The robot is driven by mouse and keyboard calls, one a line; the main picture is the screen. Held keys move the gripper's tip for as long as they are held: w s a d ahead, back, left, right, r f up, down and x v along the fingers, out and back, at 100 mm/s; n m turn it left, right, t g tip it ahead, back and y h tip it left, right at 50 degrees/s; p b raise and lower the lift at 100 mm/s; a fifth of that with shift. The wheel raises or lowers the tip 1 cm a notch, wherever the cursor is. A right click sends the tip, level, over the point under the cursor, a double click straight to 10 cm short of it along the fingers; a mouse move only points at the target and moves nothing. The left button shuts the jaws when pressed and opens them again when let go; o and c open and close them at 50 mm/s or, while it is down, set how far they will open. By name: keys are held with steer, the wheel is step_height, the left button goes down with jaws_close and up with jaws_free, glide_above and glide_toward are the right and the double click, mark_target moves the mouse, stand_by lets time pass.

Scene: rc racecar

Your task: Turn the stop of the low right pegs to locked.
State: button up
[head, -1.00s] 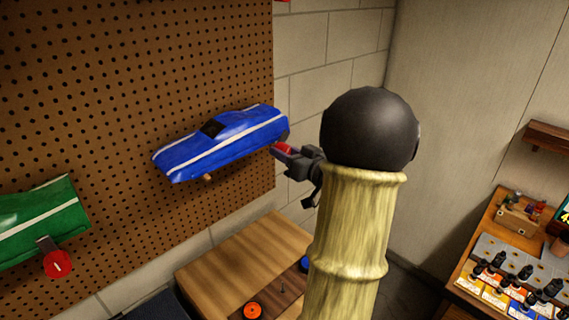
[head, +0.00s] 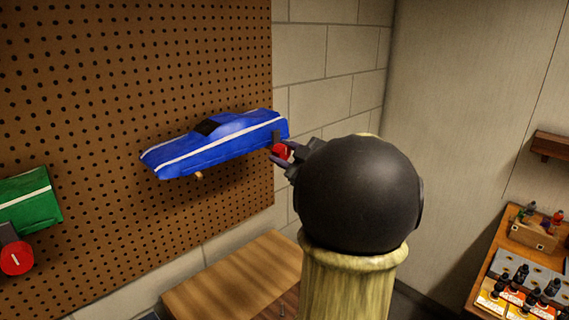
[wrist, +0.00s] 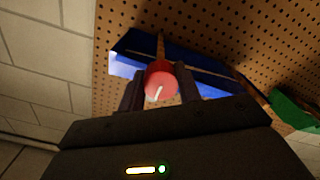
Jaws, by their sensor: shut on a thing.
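The blue car body (head: 215,143) with a white stripe hangs on wooden pegs on the pegboard. The red stop knob (head: 281,152) sits at its right end, and it also shows in the wrist view (wrist: 160,84). A white line on the knob's face runs slightly slanted in the wrist view. My gripper (head: 283,158) is shut on the red knob, with one dark finger on each side. In the head view my arm's black joint hides most of the gripper's body.
A green car body (head: 30,200) with its own red stop knob (head: 16,258) hangs at the left. A wooden cabinet top (head: 235,275) lies below the pegboard. A bench with small bottles (head: 520,285) stands at the far right.

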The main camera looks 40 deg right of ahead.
steer(key=shift+a+r+n, duration=0.1)
steer(key=shift+r+n, duration=0.2)
steer(key=shift+n, duration=0.1)
steer(key=o, duration=1)
steer(key=shift+a, duration=0.1)
steer(key=shift+c, duration=0.2)
steer(key=shift+f, duration=0.15)
steer(key=shift+s+d+f+b, duration=0.1)
steer(key=shift+s+d+b, duration=0.15)
steer(key=shift+s, duration=0.35)
steer(key=s+d+b, duration=0.1)
steer(key=s+b, duration=0.2)
steer(key=s, duration=1.3)
